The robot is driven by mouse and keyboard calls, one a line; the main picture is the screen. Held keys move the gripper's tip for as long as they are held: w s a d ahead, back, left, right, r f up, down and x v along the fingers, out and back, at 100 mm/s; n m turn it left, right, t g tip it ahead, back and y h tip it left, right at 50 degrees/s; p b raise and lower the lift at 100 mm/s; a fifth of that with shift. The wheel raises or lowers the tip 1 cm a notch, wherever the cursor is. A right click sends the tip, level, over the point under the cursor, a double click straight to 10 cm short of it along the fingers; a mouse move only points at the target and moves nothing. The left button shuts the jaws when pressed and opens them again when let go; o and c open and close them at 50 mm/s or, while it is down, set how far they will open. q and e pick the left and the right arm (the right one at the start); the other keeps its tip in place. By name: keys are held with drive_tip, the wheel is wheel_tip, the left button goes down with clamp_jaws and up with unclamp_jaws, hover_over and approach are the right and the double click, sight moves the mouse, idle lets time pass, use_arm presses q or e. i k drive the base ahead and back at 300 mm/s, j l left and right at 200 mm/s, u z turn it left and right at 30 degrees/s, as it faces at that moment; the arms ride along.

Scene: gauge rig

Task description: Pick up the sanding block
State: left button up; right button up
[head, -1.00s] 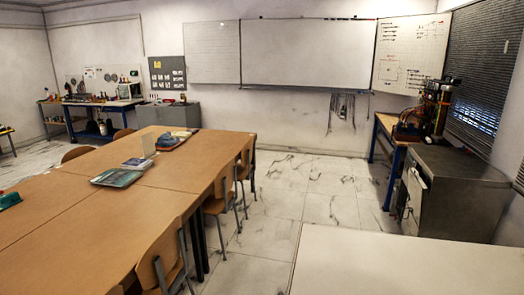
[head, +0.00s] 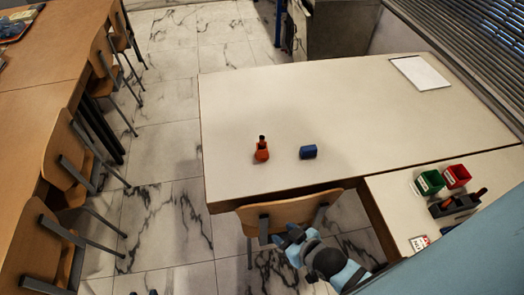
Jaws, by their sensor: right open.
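A small dark-blue block (head: 308,152), which looks like the sanding block, lies on the pale tabletop (head: 360,110) near its front edge. My right gripper (head: 286,236) is open and empty. It is in front of the table, over the wooden chair seat or back at that edge, apart from the block and nearer to me. Two small dark tips at the bottom edge of the view may be my left gripper, but too little shows to tell its state.
An orange bottle-like item with a black top (head: 261,150) stands left of the block. A wooden chair (head: 262,215) is at the table's front edge. A side table holds a green bin (head: 430,182), a red bin (head: 456,176) and a dark holder (head: 455,205). White paper (head: 420,73) lies at the back.

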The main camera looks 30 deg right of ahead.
sight(309, 151)
drive_tip(key=z, duration=1.25)
